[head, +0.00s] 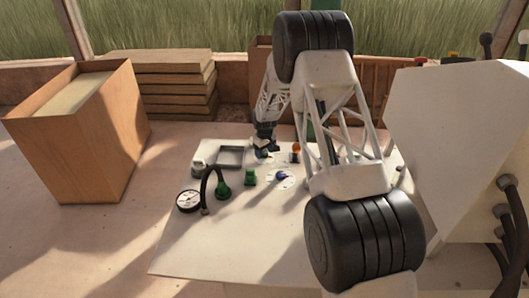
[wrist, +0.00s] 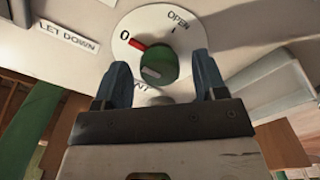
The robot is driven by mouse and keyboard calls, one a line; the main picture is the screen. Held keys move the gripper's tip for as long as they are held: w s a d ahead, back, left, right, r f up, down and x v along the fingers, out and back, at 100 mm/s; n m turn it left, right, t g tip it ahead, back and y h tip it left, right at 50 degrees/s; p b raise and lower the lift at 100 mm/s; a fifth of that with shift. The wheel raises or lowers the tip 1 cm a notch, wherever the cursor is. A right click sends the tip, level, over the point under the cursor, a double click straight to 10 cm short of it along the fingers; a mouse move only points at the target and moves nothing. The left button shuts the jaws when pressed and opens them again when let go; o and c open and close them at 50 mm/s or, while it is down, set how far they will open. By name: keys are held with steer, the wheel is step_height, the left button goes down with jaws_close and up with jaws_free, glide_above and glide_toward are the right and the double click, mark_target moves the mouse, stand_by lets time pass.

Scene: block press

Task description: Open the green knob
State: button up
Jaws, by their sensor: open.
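The green knob (wrist: 157,64) sits on a round white dial (wrist: 188,18) in the wrist view. Its red pointer (wrist: 137,43) is toward the "0" mark, and "OPEN" is printed to the upper right. Another label below is partly hidden by my gripper. My gripper (wrist: 160,68) is open, with one blue-grey finger on each side of the knob. There is a gap on both sides, wider on the right; contact does not show. In the head view my gripper (head: 265,148) is low over the far part of the white panel (head: 190,250), and I cannot make out this knob there.
A blue knob on a white dial (head: 283,176), an orange part (head: 295,150) and two green parts (head: 223,190) (head: 250,177) are near my gripper. A gauge (head: 188,201) and black hose (head: 206,185) stand left. A wooden box (head: 85,140) is farther left. The panel's front is clear.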

steer(key=shift+c, duration=0.2)
steer(key=c, duration=0.9)
steer(key=shift+m, duration=0.4)
steer(key=m, duration=0.6)
steer(key=shift+m, duration=0.4)
steer(key=m, duration=0.4)
steer(key=shift+m, duration=2.2)
